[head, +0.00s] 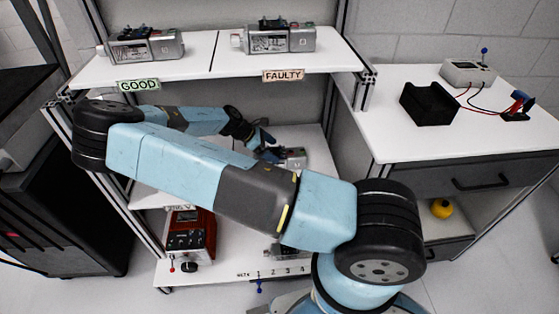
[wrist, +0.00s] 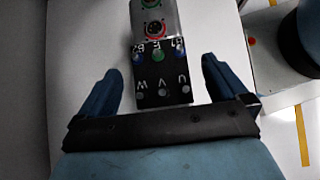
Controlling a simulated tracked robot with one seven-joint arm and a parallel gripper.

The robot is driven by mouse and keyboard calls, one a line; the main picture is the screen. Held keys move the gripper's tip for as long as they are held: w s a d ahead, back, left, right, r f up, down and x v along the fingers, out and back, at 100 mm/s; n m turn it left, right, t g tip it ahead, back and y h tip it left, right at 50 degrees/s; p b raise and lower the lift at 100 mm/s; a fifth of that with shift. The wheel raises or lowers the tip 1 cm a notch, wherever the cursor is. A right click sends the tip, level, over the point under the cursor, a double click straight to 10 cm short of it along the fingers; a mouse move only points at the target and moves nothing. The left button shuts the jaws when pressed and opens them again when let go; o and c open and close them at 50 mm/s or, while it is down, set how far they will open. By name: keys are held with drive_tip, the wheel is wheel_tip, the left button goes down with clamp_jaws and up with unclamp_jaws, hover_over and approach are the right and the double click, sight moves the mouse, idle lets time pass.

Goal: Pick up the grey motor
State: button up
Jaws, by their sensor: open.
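A grey motor (head: 293,158) lies on the middle shelf, partly hidden behind my arm in the head view. In the wrist view the grey motor (wrist: 155,18) shows its round connectors and a black terminal block (wrist: 160,75) lettered U, V, W. My gripper (head: 266,146) is right beside this motor in the head view. In the wrist view my gripper (wrist: 160,78) is open, with one blue finger on each side of the terminal block. Gaps show between the fingers and the block, and nothing is held.
Two more grey motors stand on the top shelf, above the GOOD label (head: 139,85) and the FAULTY label (head: 284,75). A red device (head: 190,232) stands on the bottom shelf. The right bench holds a black cradle (head: 428,103) and a wired meter (head: 468,73). Shelf posts flank my arm.

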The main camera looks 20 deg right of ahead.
sight(277, 152)
drive_tip(key=shift+x, duration=2.4)
drive_tip(key=shift+w, duration=0.1)
drive_tip(key=shift+w, duration=0.1)
clamp_jaws()
